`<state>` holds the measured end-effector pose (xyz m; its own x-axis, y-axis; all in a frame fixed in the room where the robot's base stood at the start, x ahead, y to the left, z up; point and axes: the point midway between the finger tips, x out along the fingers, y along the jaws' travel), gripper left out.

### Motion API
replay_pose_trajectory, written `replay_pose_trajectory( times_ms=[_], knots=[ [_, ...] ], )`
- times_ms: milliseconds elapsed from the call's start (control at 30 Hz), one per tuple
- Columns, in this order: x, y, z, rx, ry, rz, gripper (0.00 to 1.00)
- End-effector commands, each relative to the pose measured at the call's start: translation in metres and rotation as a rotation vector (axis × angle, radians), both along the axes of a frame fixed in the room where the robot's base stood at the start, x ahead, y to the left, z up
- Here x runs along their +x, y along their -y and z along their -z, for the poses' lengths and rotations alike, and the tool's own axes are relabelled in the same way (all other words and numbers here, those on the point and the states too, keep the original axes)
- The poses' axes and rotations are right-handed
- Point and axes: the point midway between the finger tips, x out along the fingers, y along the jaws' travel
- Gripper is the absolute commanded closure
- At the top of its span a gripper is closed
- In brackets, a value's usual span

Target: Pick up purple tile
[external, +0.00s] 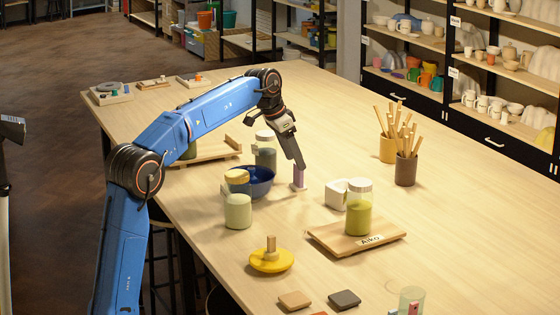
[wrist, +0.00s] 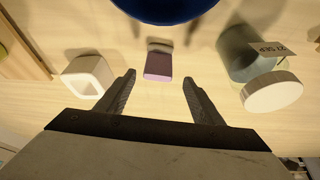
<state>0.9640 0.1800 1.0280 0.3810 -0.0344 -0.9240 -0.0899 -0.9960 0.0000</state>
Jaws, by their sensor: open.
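The purple tile (external: 298,178) stands upright on the wooden table, right of the dark blue bowl (external: 262,183). In the wrist view the tile (wrist: 158,66) is small, purple with a paler end, and lies centred just beyond the fingertips. My gripper (external: 299,165) points down, with its tips close to the tile's top. In the wrist view my gripper (wrist: 158,80) is open and empty, one finger on each side of the tile's line. I cannot tell from these views whether a finger touches it.
A white square cup (external: 337,193) stands right of the tile, near a green jar (external: 358,212) on a wooden board (external: 330,240). The wrist view shows a dated jar (wrist: 240,55) at right and the bowl (wrist: 165,8) at top. Bare table lies behind the tile.

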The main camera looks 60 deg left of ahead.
Motion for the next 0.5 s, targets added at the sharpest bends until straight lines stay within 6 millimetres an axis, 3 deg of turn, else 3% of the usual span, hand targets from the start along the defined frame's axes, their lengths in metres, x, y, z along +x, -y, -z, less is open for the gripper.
replay_pose_trajectory(
  times_ms=[500],
  knots=[
    [0.014, 0.005, 0.049, 0.001, -0.001, -0.001, 0.39]
  ],
)
